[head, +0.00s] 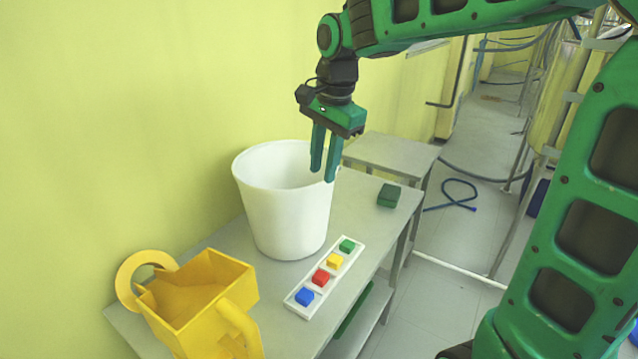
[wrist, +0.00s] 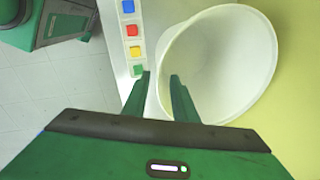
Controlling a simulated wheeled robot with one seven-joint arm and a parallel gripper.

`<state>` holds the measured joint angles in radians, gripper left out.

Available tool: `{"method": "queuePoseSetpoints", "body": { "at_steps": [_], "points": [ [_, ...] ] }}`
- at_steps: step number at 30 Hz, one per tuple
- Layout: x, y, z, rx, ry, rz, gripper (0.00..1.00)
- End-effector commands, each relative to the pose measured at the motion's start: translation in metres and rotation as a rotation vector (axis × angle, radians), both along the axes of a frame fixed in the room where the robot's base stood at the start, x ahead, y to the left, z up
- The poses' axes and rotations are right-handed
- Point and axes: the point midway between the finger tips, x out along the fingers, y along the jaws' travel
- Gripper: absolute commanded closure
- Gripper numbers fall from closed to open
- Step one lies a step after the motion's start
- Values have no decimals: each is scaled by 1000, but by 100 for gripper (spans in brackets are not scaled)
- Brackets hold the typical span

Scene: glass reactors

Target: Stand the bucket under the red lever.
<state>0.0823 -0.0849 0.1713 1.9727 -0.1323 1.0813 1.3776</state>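The white bucket (head: 285,215) stands upright on a grey metal table against the yellow wall. It looks empty, and its open mouth also shows in the wrist view (wrist: 225,65). My gripper (head: 323,177) points down at the bucket's right rim. Its two fingers are apart with nothing clamped between them. In the wrist view the fingertips (wrist: 161,75) lie on either side of the bucket's near rim, one over the mouth and one outside. I cannot tell how far they reach below the rim. No red lever is visible in either view.
A white strip with blue, red, yellow and green blocks (head: 325,277) lies right of the bucket. A yellow container (head: 205,290) stands at the front left, beside a yellow ring (head: 135,275). A dark green block (head: 389,195) sits near the table's right edge (head: 400,235). A second table (head: 393,150) stands behind.

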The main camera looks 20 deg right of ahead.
Motion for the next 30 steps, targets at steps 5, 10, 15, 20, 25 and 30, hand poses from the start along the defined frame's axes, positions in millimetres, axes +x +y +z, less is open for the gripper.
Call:
{"method": "queuePoseSetpoints", "body": {
  "at_steps": [5,10,15,20,25,30],
  "points": [
    [-2,-1,17,0,0,-1,75],
    [-3,-1,21,0,1,0,75],
    [-11,-13,18,-13,2,15,75],
    [-54,-64,-2,-61,21,110,75],
    [-132,-128,-37,-109,62,271,75],
    [-212,-165,-75,-113,103,439,75]
  ]
}}
